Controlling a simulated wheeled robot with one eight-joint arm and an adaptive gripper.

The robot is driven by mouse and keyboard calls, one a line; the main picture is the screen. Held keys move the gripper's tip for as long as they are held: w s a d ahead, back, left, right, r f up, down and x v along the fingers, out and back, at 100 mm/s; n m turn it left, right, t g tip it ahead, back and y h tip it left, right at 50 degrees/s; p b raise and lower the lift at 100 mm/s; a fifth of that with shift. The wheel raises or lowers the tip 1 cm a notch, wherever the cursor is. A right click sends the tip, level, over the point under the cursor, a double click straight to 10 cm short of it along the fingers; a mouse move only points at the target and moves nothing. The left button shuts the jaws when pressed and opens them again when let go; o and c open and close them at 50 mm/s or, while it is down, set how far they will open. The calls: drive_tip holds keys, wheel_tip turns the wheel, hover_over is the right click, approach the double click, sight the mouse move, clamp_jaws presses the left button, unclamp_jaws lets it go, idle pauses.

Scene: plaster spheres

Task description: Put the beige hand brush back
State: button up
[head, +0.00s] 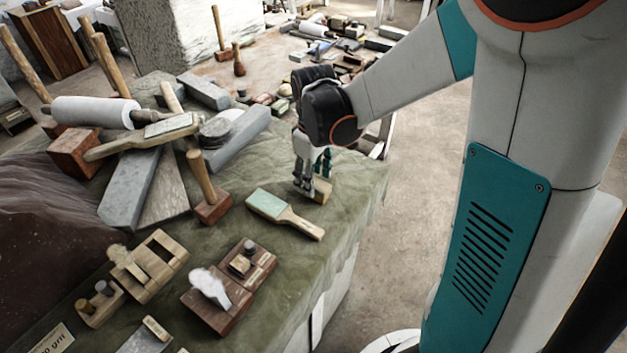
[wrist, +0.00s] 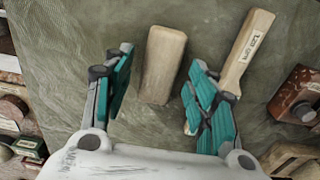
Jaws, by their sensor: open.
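A beige block-shaped piece (head: 323,190), which looks like the hand brush, lies on the green cloth near the bench's right edge. No bristles show, so I cannot be sure of it. In the wrist view the beige piece (wrist: 163,62) lies between my two teal-padded fingers, with a gap on each side. My gripper (head: 310,186) is open and low over it, pointing down; its fingers hide part of the piece in the head view. It shows in the wrist view (wrist: 162,75) too.
A green-faced paddle (head: 268,204) with a wooden handle lies close beside my gripper. A mallet (head: 207,190), wooden holders (head: 150,265) and a brown block with a white piece (head: 218,300) stand nearer. Stone bars and tools crowd the left. The bench's right edge is close.

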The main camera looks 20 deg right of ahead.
wheel_tip(320, 180, up, 9)
drive_tip(key=p, duration=0.2)
drive_tip(key=s+r+m+t, duration=0.3)
drive_tip(key=s, duration=0.4)
drive_tip(key=s+r+m+t, duration=0.4)
drive_tip(key=s, duration=0.4)
drive_tip(key=shift+r, duration=0.2)
idle(1.4)
